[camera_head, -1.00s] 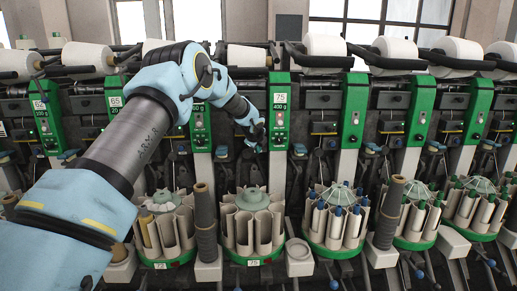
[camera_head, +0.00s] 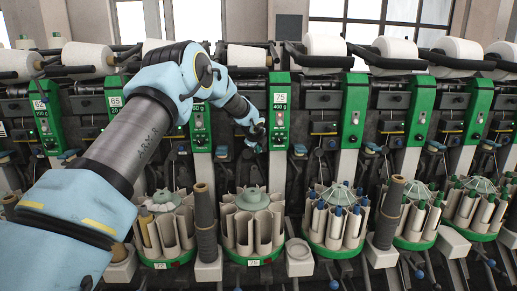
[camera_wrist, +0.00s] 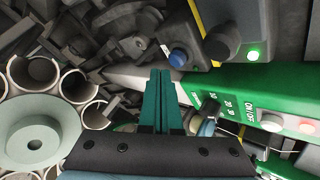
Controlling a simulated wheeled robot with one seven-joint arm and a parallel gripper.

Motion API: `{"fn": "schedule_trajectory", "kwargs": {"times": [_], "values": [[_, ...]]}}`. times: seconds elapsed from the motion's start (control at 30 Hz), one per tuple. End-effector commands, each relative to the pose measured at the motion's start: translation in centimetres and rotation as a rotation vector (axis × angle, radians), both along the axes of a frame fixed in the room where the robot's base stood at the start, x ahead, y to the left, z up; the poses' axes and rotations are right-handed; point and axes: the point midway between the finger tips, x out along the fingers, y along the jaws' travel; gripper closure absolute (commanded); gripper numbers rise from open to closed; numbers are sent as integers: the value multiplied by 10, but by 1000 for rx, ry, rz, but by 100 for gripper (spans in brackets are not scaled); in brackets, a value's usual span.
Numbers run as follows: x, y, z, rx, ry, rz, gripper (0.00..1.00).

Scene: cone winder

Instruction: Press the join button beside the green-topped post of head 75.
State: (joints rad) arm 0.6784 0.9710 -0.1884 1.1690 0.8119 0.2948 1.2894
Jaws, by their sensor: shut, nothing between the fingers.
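The green-topped post of head 75 (camera_head: 280,112), with its white 75 label, stands in the middle of the head view. My gripper (camera_head: 259,138) is just left of this post, partly hidden by my wrist. In the wrist view, its teal fingers (camera_wrist: 160,78) are together and empty. A round blue button (camera_wrist: 179,57) on a dark mount lies just beyond and right of the fingertips, apart from them. No join lettering is legible on it. The post's green panel (camera_wrist: 245,92) carries ON/OFF lettering, a white button (camera_wrist: 271,122) and a red button.
A dark round knob (camera_wrist: 221,42) and a lit green lamp (camera_wrist: 253,55) sit beyond the blue button. The carousel of tubes (camera_head: 252,222) stands below. Neighbouring posts and machine parts crowd both sides.

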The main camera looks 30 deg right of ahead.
Motion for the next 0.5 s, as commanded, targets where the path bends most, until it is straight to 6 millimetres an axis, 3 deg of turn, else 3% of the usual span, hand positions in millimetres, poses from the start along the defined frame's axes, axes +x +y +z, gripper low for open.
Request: {"fn": "schedule_trajectory", "kwargs": {"times": [0.5], "values": [[7, -3, 1, 0, 0, 0, 100]]}}
